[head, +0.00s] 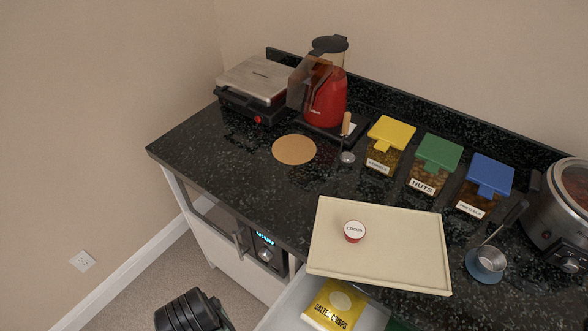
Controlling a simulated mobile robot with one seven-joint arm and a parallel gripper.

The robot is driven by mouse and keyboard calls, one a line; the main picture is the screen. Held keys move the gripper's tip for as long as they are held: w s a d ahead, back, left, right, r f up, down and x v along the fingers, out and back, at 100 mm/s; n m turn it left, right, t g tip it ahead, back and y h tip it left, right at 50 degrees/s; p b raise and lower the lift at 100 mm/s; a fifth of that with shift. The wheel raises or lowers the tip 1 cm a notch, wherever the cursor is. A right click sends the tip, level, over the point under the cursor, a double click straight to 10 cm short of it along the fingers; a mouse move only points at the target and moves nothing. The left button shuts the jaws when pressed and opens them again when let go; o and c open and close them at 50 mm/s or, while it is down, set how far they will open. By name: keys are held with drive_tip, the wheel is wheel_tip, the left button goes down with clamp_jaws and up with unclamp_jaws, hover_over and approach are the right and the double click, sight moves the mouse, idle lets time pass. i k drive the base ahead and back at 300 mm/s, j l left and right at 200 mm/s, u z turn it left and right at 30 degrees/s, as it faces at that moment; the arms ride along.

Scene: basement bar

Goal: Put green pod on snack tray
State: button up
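The snack tray is probably the cream rectangular tray (400,262) on the black counter, near its front edge. A small pod (355,231) with a red side and a white lid reading "COCOA" stands on its left part. No pod that is clearly green shows. A green patch (400,324) shows at the bottom edge, below the tray and beside the drawer; I cannot tell what it is. A black ribbed part of my arm (193,311) shows at the bottom left, below the counter. My gripper's fingers are not in view.
An open drawer (285,315) below the tray holds a yellow snack packet (335,306). Behind the tray stand jars with yellow (391,132), green (438,152) and blue (490,173) lids. A small metal cup (490,259) and a cooker (562,215) stand right. The counter's left front is clear.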

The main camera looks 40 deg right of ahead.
sight(406, 245)
drive_tip(key=i+j+z, duration=0.15)
drive_tip(key=j, duration=0.2)
drive_tip(key=i+j+z, duration=0.15)
drive_tip(key=j, duration=0.25)
drive_tip(key=i+j+z, duration=0.15)
drive_tip(key=i+j, duration=0.15)
drive_tip(key=j+z, duration=0.1)
drive_tip(key=z, duration=1.4)
